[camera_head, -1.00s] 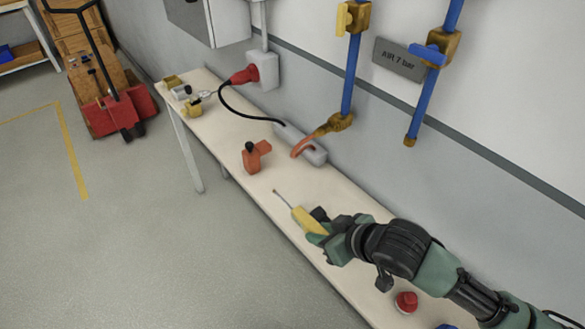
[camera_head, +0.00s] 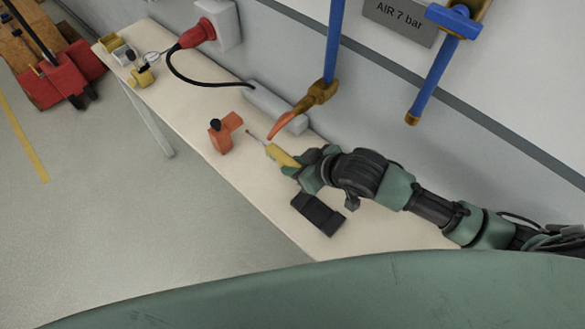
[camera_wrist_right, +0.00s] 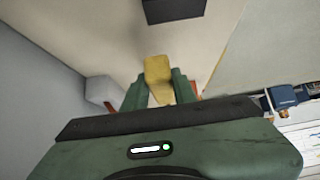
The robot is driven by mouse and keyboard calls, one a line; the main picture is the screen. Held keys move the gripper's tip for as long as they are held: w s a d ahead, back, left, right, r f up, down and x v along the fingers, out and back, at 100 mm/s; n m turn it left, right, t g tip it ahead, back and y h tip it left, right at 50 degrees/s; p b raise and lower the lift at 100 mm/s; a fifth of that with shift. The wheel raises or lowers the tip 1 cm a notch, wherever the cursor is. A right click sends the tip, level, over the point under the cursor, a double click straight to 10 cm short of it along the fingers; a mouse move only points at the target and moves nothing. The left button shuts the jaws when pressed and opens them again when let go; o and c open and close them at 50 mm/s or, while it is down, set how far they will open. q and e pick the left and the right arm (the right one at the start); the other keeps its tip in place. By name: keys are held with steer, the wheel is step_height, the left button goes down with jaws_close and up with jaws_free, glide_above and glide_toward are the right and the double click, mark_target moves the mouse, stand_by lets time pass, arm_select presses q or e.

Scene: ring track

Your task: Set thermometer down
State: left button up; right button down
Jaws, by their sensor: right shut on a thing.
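The thermometer (camera_head: 281,156) has a yellow body and a thin metal probe that points to the upper left. My right gripper (camera_head: 299,167) is shut on its body, over the bench near the wall side. In the right wrist view the yellow body (camera_wrist_right: 158,72) sits between the two green fingers (camera_wrist_right: 158,88). I cannot tell whether the thermometer touches the bench top. My left gripper is not in view.
The bench (camera_head: 190,110) runs along the wall. An orange tool (camera_head: 222,136) stands left of the thermometer, and a grey power strip (camera_head: 272,106) lies behind it. A black block (camera_head: 318,213) lies in front of my right gripper. A blue pipe (camera_head: 334,45) hangs above.

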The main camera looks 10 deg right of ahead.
steer(key=shift+w+f, duration=0.2)
steer(key=shift+f, duration=1.9)
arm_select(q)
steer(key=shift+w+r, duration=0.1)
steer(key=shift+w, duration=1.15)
arm_select(e)
steer(key=c, duration=1.1)
jaws_free()
